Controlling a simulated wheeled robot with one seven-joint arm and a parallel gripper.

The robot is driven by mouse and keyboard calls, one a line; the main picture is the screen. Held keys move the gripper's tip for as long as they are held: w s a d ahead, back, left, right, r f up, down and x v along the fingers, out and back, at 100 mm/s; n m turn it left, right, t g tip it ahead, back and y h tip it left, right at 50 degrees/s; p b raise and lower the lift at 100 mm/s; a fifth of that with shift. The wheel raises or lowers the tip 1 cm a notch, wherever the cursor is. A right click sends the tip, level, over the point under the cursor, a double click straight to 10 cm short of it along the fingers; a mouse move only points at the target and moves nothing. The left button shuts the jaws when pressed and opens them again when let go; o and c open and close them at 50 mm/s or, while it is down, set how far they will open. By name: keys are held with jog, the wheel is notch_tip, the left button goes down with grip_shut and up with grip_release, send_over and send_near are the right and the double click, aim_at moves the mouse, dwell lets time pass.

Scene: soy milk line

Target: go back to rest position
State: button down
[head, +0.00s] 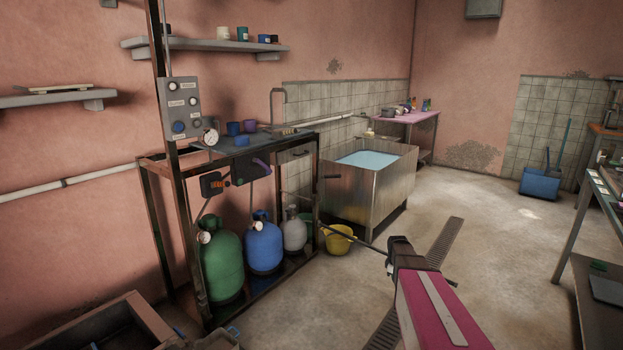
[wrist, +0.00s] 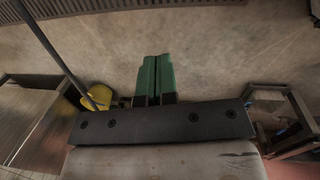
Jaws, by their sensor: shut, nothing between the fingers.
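My gripper shows in the wrist view (wrist: 156,62) with its two green fingers together and nothing between them. The floor lies beyond the fingertips. In the head view, my magenta arm link (head: 438,310) reaches in from the bottom right and ends in a dark wrist part (head: 404,252) over the floor. The fingers themselves cannot be made out in that view. A thin dark rod (head: 352,238) runs from the rack side to the wrist part and shows past it; I cannot tell whether they touch.
A metal rack (head: 258,300) holds green, blue and grey gas cylinders at left. A yellow bucket (head: 340,239) stands beside it, near a water-filled steel tank (head: 358,192). A drain grate (head: 444,243) crosses the floor. A workbench (head: 577,232) stands at right. Open floor (head: 500,270) lies between.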

jog(key=s+a+r+m, duration=0.4)
jog(key=s+a, duration=0.4)
jog(key=s, duration=0.3)
jog(key=s+a+r+m+g+y, duration=0.1)
jog(key=s+a+r+m, duration=0.3)
jog(key=s+a+m, duration=0.3)
jog(key=s+a, duration=0.1)
jog(key=s, duration=0.4)
jog(key=shift+a, duration=0.4)
